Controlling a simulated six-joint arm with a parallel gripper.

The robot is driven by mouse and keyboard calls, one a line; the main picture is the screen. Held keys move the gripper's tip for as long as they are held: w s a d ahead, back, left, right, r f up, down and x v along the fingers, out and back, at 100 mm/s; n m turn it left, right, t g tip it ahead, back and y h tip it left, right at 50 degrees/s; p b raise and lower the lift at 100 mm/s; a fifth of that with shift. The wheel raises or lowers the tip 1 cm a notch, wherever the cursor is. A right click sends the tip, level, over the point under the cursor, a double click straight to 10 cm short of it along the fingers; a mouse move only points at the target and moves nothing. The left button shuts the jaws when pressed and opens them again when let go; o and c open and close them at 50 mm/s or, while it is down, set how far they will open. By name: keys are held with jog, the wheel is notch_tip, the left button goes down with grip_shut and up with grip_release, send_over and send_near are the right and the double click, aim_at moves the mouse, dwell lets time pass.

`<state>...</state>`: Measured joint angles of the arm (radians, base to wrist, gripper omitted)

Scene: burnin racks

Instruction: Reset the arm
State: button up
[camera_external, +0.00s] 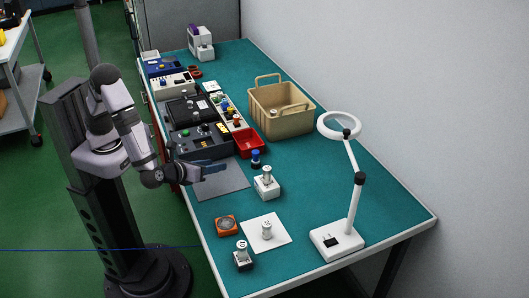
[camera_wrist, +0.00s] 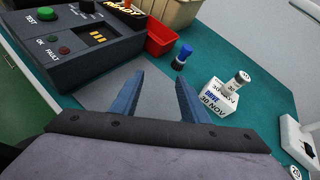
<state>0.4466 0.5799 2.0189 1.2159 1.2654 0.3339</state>
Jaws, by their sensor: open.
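My gripper (camera_external: 213,167) reaches over the left edge of the teal table, above a grey mat (camera_external: 222,183). In the wrist view its two blue fingers (camera_wrist: 158,95) stand apart with nothing between them. My arm comes from a dark column at the table's left side. A white block with a cylinder in it (camera_external: 266,184) stands to the right of my gripper; it also shows in the wrist view (camera_wrist: 219,98), with printed lettering. A small blue-topped cylinder (camera_external: 256,158) stands behind that block, apart from my fingers.
A dark test box (camera_external: 204,142) and red bin (camera_external: 249,142) lie beyond my gripper. A tan basket (camera_external: 282,118) and a white magnifier lamp (camera_external: 337,240) stand to the right. Nearer are an orange device (camera_external: 227,225), a white sheet (camera_external: 279,230) bearing a cylinder, and another block (camera_external: 243,260).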

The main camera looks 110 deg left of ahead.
jog(key=s+n+g+h, duration=0.1)
jog(key=s+n, duration=0.1)
jog(key=s, duration=0.1)
jog(key=s+n+g+h+p, duration=0.1)
jog(key=s+n+h, duration=0.1)
jog(key=s+n, duration=0.1)
jog(key=s+n+g+h+p, duration=0.1)
jog(key=s+n+g+h, duration=0.1)
jog(key=s, duration=0.2)
jog(key=shift+s+a+f+n, duration=0.2)
jog(key=shift+s+f+n, duration=0.1)
jog(key=shift+s+f, duration=0.05)
jog(key=s+d+n+h, duration=0.5)
jog(key=s+n+h, duration=0.2)
jog(key=n, duration=0.4)
jog(key=shift+s+d+f, duration=0.3)
jog(key=shift+s+d, duration=0.05)
jog(key=shift+s, duration=0.3)
